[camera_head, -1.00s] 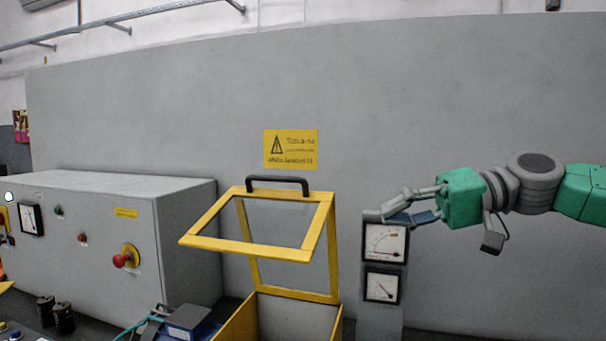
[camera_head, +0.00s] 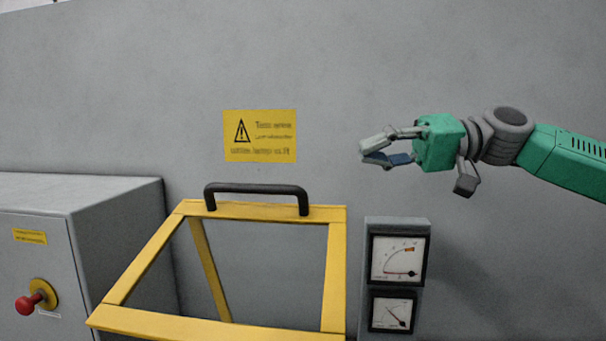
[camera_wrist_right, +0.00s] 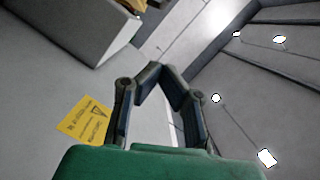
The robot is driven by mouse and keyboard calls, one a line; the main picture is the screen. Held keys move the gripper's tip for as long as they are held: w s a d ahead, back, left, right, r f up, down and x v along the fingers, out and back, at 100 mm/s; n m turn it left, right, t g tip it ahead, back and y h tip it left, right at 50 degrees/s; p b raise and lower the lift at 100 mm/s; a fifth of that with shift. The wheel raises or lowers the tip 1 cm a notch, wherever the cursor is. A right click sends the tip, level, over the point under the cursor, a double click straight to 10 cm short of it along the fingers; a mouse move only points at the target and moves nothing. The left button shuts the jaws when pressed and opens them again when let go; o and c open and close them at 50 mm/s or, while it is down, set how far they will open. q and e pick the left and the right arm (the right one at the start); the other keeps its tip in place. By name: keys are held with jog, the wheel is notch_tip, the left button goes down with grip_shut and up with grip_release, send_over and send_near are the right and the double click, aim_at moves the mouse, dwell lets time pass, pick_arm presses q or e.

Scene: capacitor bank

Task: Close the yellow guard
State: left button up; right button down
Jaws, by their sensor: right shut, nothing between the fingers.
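The yellow guard (camera_head: 335,270) is a framed lid standing raised and tilted, with a clear or empty middle. A black handle (camera_head: 256,188) runs along its top edge. My right gripper (camera_head: 368,151) is above and to the right of the handle, apart from it, in front of the grey wall. Its fingers are shut and empty. The right wrist view shows the same fingers (camera_wrist_right: 160,72) meeting at their tips. The guard's lower part is cut off by the bottom of the head view. My left gripper is not in view.
A post with two dial meters (camera_head: 397,262) stands right of the guard. A grey cabinet (camera_head: 110,205) with a red knob (camera_head: 28,304) stands at left. A yellow warning sign (camera_head: 260,136) is on the wall, and it also shows in the right wrist view (camera_wrist_right: 83,124).

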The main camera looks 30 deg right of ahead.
send_over(310, 205)
jog(key=w, duration=0.3)
jog(key=f, duration=0.1)
jog(key=shift+s+a+f+p, duration=0.2)
jog(key=shift+s+f, duration=0.15)
jog(key=shift+s, duration=0.25)
jog(key=shift+s+a+f+p, duration=0.2)
jog(key=shift+s+f, duration=0.15)
jog(key=shift+s, duration=0.2)
jog(key=shift+s+f, duration=0.15)
jog(key=shift+s, duration=0.2)
jog(key=shift+s+f, duration=0.1)
jog(key=shift+d+f, duration=0.2)
jog(key=shift+d, duration=0.2)
jog(key=shift+a, duration=0.15)
